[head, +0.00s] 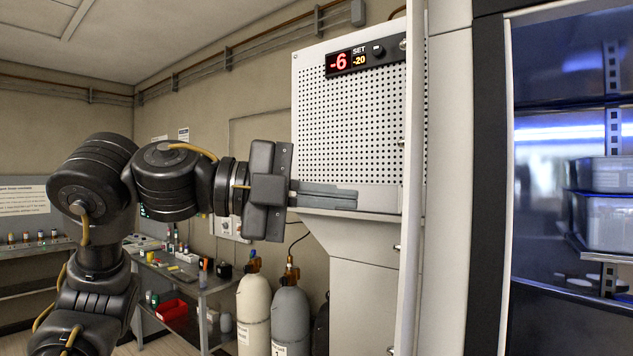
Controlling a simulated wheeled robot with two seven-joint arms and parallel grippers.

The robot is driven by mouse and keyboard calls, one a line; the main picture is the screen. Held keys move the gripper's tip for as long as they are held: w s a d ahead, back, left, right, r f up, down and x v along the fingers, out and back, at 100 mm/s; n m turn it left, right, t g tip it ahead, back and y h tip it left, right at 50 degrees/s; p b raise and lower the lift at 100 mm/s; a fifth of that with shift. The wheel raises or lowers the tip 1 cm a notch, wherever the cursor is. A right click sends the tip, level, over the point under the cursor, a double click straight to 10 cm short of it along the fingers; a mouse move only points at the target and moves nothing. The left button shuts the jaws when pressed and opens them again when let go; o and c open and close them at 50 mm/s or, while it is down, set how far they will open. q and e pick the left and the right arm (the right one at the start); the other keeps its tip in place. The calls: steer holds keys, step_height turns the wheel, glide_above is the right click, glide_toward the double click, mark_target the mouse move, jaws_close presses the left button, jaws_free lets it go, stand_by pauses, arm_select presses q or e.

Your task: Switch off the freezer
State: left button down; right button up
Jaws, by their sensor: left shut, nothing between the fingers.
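A white unit with a perforated panel (350,120) stands in the middle. Its black display strip (365,57) reads -6 in red and SET -20 in orange, with a dark round knob (379,51) beside the numbers. I cannot tell a power switch for certain. My left gripper (355,198) comes in from the left, with its fingers pointing right, shut and empty. They are in front of the panel's lower edge, well below the display; I cannot tell whether they touch it. My right gripper is not in view.
A pale upright edge (412,200) stands just right of the panel. Further right, a dark blue-lit cabinet interior (560,100) holds bins. Open air lies above my left arm.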

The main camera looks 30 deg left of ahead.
arm_select(q)
steer(key=w+d+p, duration=0.1)
steer(key=w, duration=0.1)
steer(key=w+d+p, duration=0.2)
steer(key=w+d+f+p, duration=0.1)
steer(key=w+d, duration=0.1)
steer(key=shift+w+p, duration=0.1)
steer(key=shift+p, duration=0.25)
steer(key=shift+w+f, duration=0.1)
steer(key=shift+w, duration=0.25)
steer(key=shift+d, duration=0.1)
